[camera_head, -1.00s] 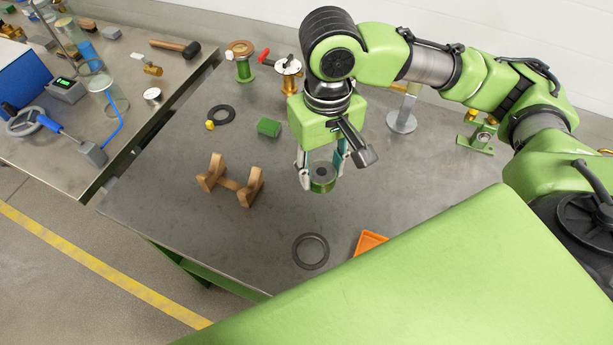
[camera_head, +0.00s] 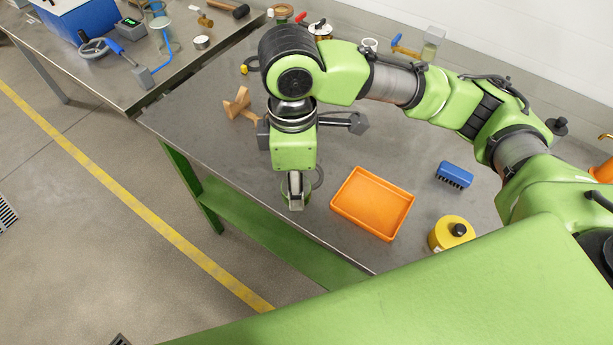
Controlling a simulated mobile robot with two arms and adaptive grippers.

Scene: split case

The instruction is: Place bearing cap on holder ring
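My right gripper (camera_head: 296,200) hangs fingers-down near the table's front edge, seen edge-on. It is shut on the green bearing cap (camera_head: 284,190), of which only thin green parts show on either side of the finger. The dark grey holder ring (camera_head: 320,177) lies flat on the table, mostly hidden behind the gripper, with its right rim showing. The cap is at or just left of the ring in the picture. I cannot tell whether they touch. My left gripper is not in view.
An orange tray (camera_head: 346,208) lies right of the gripper. A blue brush-like block (camera_head: 454,174) and a yellow round container (camera_head: 451,233) stand farther right. The table's front edge is close.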

